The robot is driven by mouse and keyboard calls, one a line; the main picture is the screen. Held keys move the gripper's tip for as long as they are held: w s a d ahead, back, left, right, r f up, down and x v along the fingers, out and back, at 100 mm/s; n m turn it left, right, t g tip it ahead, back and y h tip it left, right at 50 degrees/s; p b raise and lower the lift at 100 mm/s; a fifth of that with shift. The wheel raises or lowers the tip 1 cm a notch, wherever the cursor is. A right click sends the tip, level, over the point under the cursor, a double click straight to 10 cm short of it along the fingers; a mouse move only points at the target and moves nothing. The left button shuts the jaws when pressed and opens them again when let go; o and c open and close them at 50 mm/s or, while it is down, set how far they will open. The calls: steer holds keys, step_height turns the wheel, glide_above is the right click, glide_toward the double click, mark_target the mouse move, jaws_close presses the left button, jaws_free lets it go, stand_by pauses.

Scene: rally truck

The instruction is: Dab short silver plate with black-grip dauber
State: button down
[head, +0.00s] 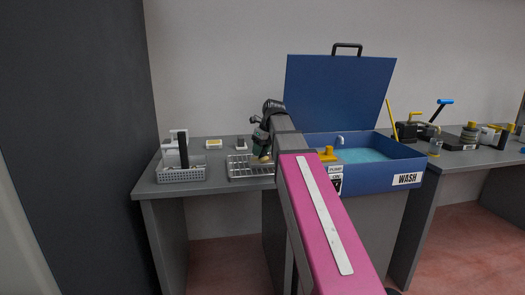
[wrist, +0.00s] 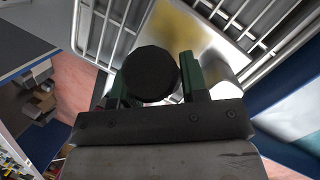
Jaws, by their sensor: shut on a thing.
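My gripper (wrist: 155,80) is shut on the black-grip dauber (wrist: 150,72), whose round black end shows between the green fingers in the wrist view. The dauber's lower end is hidden. A silver plate (wrist: 212,55) with a yellow-brown patch lies beyond it on the wire rack (wrist: 100,30). I cannot tell whether the dauber touches the plate. In the head view my gripper (head: 261,143) is low over the wire rack (head: 240,170) on the grey bench, and my arm hides part of the area.
A grey basket (head: 181,175) with white and black-handled items stands left of the rack. Small trays (head: 213,144) sit behind. The blue wash tank (head: 385,175) with raised lid (head: 340,90) is close on the right. Several bottles and tools stand on the far right bench (head: 480,152).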

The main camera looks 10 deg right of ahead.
steer(key=shift+a, duration=0.5)
steer(key=shift+d, duration=0.1)
steer(key=shift+d, duration=0.8)
steer(key=shift+r, duration=0.15)
steer(key=shift+r, duration=0.65)
steer(key=shift+a, duration=0.15)
steer(key=shift+w+a+f, duration=0.1)
steer(key=shift+a, duration=2)
steer(key=shift+f, duration=0.7)
